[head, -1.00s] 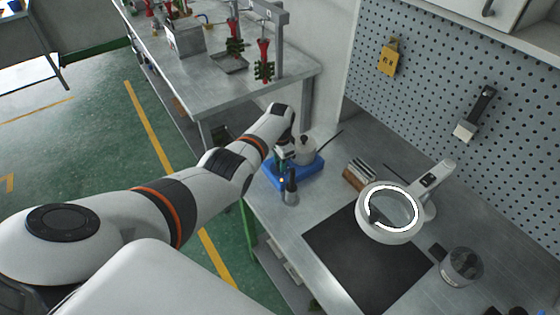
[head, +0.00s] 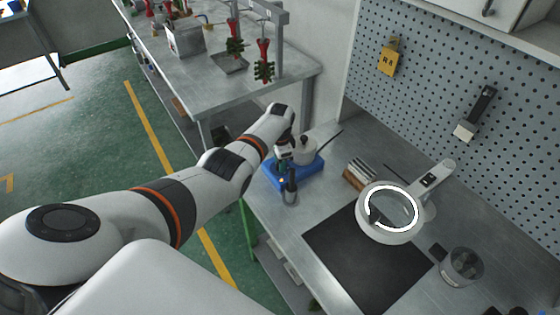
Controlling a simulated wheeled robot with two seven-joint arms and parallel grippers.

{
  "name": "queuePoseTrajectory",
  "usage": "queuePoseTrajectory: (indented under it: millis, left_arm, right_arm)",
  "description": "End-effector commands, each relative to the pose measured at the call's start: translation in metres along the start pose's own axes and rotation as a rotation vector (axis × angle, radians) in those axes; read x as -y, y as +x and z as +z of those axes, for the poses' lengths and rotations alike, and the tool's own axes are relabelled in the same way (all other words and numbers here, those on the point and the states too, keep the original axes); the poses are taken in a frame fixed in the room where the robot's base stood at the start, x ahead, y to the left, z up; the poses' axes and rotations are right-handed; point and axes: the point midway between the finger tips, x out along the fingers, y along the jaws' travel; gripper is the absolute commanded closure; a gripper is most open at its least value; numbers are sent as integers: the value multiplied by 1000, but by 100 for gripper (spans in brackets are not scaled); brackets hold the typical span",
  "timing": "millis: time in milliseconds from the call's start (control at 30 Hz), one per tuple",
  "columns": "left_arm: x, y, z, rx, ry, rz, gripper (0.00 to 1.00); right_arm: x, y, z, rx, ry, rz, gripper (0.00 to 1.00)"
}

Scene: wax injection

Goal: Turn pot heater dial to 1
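The pot heater (head: 315,171) is a blue box near the left edge of the steel workbench. A small pale pot (head: 305,150) with a handle pointing to the upper right sits on it. My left gripper (head: 290,192) is at the heater's near left side, pointing down in front of it. The dial is hidden behind the gripper or too small to make out. The fingers are dark and small here, so I cannot tell whether they are open or touching the dial. My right gripper is not in view.
A ring-light magnifier (head: 388,238) stands over a black mat (head: 345,262) on the bench. A wooden block with slats (head: 355,178) lies between it and the heater. A glass jar (head: 462,266) is at the right. A pegboard (head: 440,65) rises behind.

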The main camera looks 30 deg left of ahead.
Motion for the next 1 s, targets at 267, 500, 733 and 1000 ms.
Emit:
queuePoseTrajectory:
  millis: [267, 500, 733, 1000]
  left_arm:
    - [0, 0, 0, 0, 0, 0, 51]
    - [-1, -16, 0, 1, 0, 2, 51]
    - [-1, -62, 0, 2, 0, 4, 51]
    - [-1, -107, 1, 2, -1, 2, 51]
  right_arm:
    - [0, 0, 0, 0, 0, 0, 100]
    - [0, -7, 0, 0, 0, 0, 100]
    - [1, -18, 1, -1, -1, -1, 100]
    - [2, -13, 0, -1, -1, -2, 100]
